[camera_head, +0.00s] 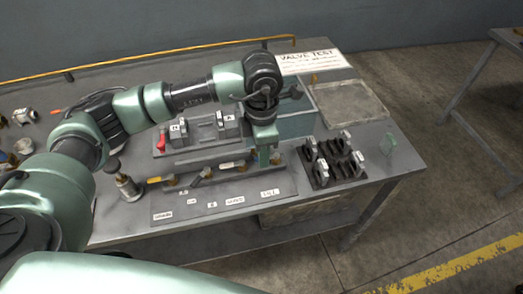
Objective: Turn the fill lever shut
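A row of small valve levers stands on a dark manifold along the bench. A yellow-handled lever (154,180) is at the left end and a white-handled lever (230,165) is further right. Small white labels lie in front of them on the grey plate (225,206); the lettering is too small to read surely, so I cannot tell which lever is the fill one. My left gripper (265,158) points down at the right end of the row, past the white-handled lever. Its fingers overlap from here, and any lever at them is largely hidden. My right gripper is out of view.
A clamp fixture (199,136) with a red knob (161,143) stands behind the levers. A black rack (334,162) with several upright parts is to the right. A shallow tray (350,103) lies behind it. A metal cylinder (127,187) stands at the left.

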